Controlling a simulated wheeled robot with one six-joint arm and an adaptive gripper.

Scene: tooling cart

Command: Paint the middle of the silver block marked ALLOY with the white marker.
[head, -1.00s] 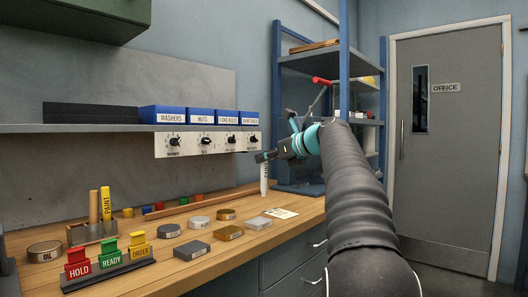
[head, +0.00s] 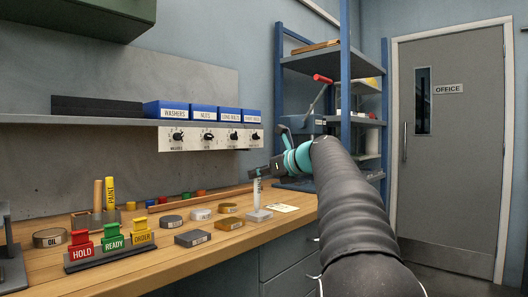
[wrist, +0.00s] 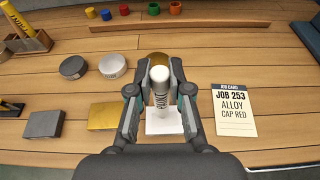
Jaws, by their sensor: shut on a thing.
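My gripper (wrist: 160,98) is shut on the white marker (wrist: 161,88), which points down; it also shows in the head view (head: 257,191). The silver block (head: 261,215) lies on the wooden bench directly below the marker. In the wrist view the pale block (wrist: 164,121) is partly hidden by the marker and fingers. Its marking is not readable. The marker's lower end is at or just above the block's top; I cannot tell if they touch.
A brass block (head: 230,224), a dark block (head: 193,238) and several discs lie left of the silver block. Tabs marked HOLD, READY and ORDER (head: 142,233) stand front left.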

